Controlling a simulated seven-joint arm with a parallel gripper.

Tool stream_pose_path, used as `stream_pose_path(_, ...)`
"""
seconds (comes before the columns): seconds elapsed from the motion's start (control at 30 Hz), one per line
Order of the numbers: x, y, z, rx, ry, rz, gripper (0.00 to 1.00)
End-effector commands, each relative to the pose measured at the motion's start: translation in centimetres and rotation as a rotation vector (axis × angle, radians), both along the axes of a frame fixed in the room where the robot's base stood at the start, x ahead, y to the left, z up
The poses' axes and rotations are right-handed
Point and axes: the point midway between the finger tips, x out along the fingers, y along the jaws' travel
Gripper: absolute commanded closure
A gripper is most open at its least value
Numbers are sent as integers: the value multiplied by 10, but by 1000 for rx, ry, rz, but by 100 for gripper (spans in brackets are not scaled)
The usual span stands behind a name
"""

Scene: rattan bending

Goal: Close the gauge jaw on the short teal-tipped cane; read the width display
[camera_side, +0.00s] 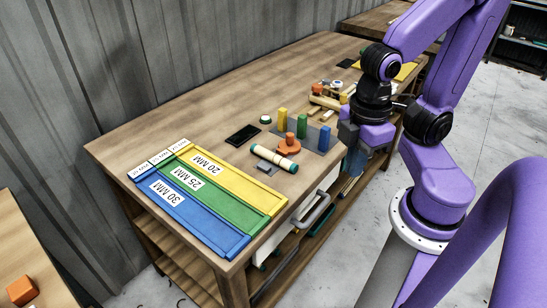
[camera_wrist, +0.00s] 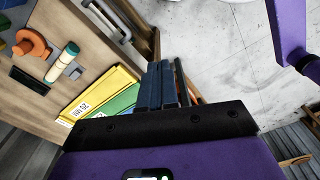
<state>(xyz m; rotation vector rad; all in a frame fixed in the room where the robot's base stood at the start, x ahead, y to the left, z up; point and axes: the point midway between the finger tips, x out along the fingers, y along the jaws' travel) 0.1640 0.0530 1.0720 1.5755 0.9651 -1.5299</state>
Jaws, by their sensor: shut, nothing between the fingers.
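The short teal-tipped cane (camera_side: 273,158), cream with dark teal bands, lies near the table's front edge, and it also shows in the wrist view (camera_wrist: 63,61). An orange piece with a round knob (camera_side: 289,146), perhaps the gauge jaw, stands just behind it; the wrist view shows it too (camera_wrist: 32,43). I cannot tell whether the two touch. A small grey block (camera_side: 268,168) sits at the cane's near side. A dark display (camera_side: 243,134) lies behind and to the left; its reading is not legible. My gripper (camera_wrist: 164,68) is shut and empty, off the table's front edge, right of the cane (camera_side: 353,163).
Yellow (camera_side: 228,176), green (camera_side: 213,190) and blue (camera_side: 195,215) trays marked 20, 25 and 30 MM lie at left. Upright yellow (camera_side: 282,121), green (camera_side: 302,125) and blue (camera_side: 324,137) blocks stand behind the cane. The table (camera_side: 200,115) behind the trays is clear.

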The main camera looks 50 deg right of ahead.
Motion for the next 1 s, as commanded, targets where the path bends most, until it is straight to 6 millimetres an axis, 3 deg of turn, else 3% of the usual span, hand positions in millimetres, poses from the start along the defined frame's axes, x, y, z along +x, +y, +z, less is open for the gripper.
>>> stream_pose_path(0.13,0,0,0,0,0,0,100)
stream_pose_path(0.17,0,0,0,0,0,0,94)
stream_pose_path(0.3,7,1,0,-19,-4,8,48)
stream_pose_path(0.47,40,3,-3,-109,-24,54,48)
stream_pose_path(0.77,131,-1,-12,-367,-22,197,48)
stream_pose_path(1.0,200,-17,-21,-569,40,308,48)
